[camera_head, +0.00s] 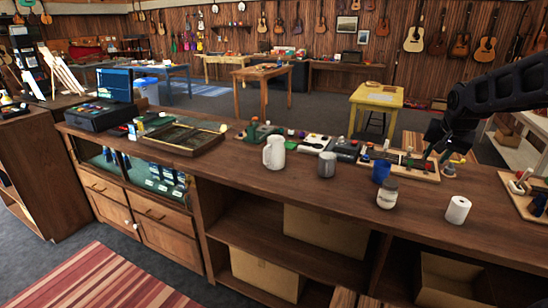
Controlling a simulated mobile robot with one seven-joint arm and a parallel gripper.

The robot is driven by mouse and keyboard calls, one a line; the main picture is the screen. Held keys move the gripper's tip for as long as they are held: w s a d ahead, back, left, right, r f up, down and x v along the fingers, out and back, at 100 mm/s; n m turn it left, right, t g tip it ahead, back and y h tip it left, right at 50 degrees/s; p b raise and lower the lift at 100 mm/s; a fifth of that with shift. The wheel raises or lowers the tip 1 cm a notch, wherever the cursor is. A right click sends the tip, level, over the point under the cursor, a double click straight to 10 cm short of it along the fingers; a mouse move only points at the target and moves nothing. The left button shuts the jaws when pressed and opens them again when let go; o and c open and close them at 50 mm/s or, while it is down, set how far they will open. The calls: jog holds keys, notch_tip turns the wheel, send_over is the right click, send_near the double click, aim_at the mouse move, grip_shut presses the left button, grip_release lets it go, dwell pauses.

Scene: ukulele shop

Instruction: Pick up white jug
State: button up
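The white jug (274,153) stands upright on the long wooden counter (330,190), near the middle of the view, with its handle on the left. My gripper (437,155) is at the right, at the end of my black arm. It points down above the right part of the counter, well to the right of the jug and apart from it. Its fingers are small and dark against the clutter behind, so I cannot tell whether they are open or shut.
A grey mug (327,164) stands right of the jug. Further right are a blue cup (381,171), a lidded jar (387,194) and a white roll (457,210). Small gadgets line the counter's back edge. The counter left and front of the jug is clear.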

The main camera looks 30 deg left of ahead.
jog(key=w+a+f+m+g+y, duration=0.1)
jog(key=a+f+m+y, duration=0.15)
jog(key=a, duration=0.95)
jog(key=w+a+f+m+y, duration=0.1)
jog(key=w+a+f+y, duration=0.2)
jog(key=a, duration=0.8)
jog(key=a+f+m+g+y, duration=0.15)
jog(key=a+f, duration=0.35)
jog(key=a, duration=0.7)
jog(key=s+a+r+m+y, duration=0.2)
jog(key=a+r+m+y, duration=0.25)
jog(key=a, duration=0.55)
jog(key=w+a+r+m+t+y, duration=0.1)
jog(key=a+r+m+t+y, duration=0.15)
jog(key=r+m, duration=0.3)
jog(key=w+a+r+m+t+y, duration=0.1)
jog(key=w+a+r+m+y, duration=0.15)
jog(key=r+m, duration=0.3)
send_near(264, 161)
notch_tip(264, 161, up, 3)
jog(key=shift+d+f+h, duration=0.15)
jog(key=shift+f+h, duration=0.05)
jog(key=shift+h, duration=0.25)
jog(key=shift+w+f, duration=0.1)
jog(key=shift+f, duration=0.2)
jog(key=x, duration=0.5)
jog(key=shift+r+x, duration=0.15)
jog(key=shift+x, duration=1.25)
jog(key=shift+r+x, duration=0.1)
jog(key=shift+x, duration=1.35)
